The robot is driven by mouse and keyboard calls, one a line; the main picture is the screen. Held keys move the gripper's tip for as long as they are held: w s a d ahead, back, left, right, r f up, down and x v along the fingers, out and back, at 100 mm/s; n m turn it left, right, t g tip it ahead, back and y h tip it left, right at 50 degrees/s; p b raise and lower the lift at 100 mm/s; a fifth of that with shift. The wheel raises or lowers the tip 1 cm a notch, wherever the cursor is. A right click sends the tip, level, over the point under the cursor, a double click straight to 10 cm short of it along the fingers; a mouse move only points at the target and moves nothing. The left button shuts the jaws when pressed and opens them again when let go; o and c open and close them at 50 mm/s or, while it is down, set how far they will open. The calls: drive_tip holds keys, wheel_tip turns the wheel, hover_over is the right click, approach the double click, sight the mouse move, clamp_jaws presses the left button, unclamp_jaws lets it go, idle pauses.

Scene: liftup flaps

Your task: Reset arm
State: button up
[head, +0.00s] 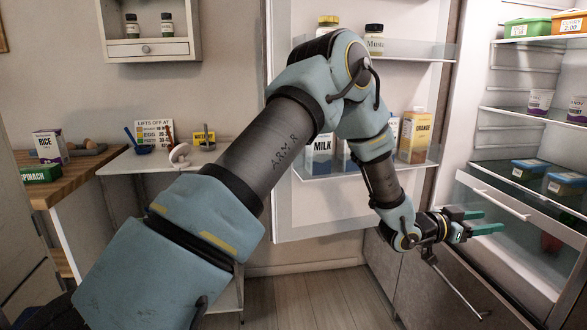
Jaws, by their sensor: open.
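My gripper (488,222) is at the right of the head view, at the end of my bent blue and grey arm. Its two green fingers are spread apart, pointing right, with nothing seen between them. It is in front of the open fridge (512,77), close to the front of a clear drawer (515,205). I cannot tell whether it touches the drawer. My arm reaches from the lower left up to a high elbow, then down to the gripper. It hides part of the open fridge door (295,215).
The door shelves hold a milk carton (320,155), an orange carton (415,137) and jars. Fridge shelves hold tubs and boxes. A wooden counter (82,172) and a small white table (140,163) stand at the left. Some floor (320,300) is clear.

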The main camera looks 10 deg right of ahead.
drive_tip(key=w+a+n+t+y, duration=0.4)
drive_tip(key=w+a+t+y, duration=0.2)
drive_tip(key=w+a, duration=0.95)
drive_tip(key=w+a+n+t+y, duration=0.1)
drive_tip(key=w+a+n+y, duration=0.1)
drive_tip(key=a, duration=0.6)
drive_tip(key=w+a+n+y, duration=0.2)
drive_tip(key=w+a+y, duration=0.1)
drive_tip(key=a, duration=0.6)
drive_tip(key=s+a+r+n+g+y, duration=0.1)
drive_tip(key=s+a+n+y, duration=0.25)
drive_tip(key=a, duration=0.85)
drive_tip(key=s+a+n+g+y, duration=0.1)
drive_tip(key=s+a+n+y, duration=0.2)
drive_tip(key=a, duration=0.9)
drive_tip(key=s+a+n+g, duration=0.2)
drive_tip(key=s+a+n, duration=0.1)
drive_tip(key=s+a, duration=0.5)
wheel_tip(320, 180, up, 7)
drive_tip(key=s+d+g+p, duration=0.1)
drive_tip(key=s+d+p, duration=0.1)
drive_tip(key=p, duration=0.6)
drive_tip(key=shift+w+m, duration=0.1)
drive_tip(key=shift+m, duration=0.15)
